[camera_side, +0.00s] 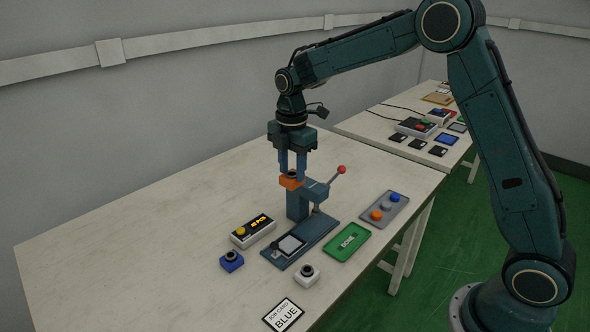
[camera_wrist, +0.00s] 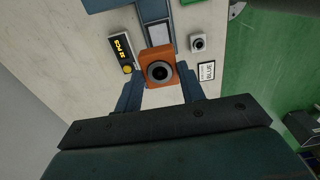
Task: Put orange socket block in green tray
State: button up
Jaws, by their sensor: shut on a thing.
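My gripper (camera_side: 292,172) is shut on the orange socket block (camera_side: 291,182) and holds it up in the air. In the side view the block shows in front of or beside the top of a blue press-like fixture; I cannot tell the exact gap. In the wrist view the block (camera_wrist: 158,70) sits between the two blue fingers, its dark round socket facing the camera. The green tray (camera_side: 358,237), marked "DONE", lies flat on the table to the right of the fixture. Nothing shows in it.
The blue fixture (camera_side: 297,207) has a red-knobbed lever (camera_side: 342,170). Nearby lie a blue block (camera_side: 231,261), a white block (camera_side: 306,275), a display box (camera_side: 253,231), a grey tray (camera_side: 372,202) with coloured round pieces, and a job card (camera_side: 283,315) reading "BLUE". The table's left side is clear.

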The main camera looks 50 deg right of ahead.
jog(key=s+d, duration=1)
jog(key=d, duration=0.2)
jog(key=shift+s+f, duration=0.2)
jog(key=shift+f, duration=10.25)
jog(key=shift+f, duration=0.1)
jog(key=o, duration=1)
jog(key=shift+r, duration=6.1)
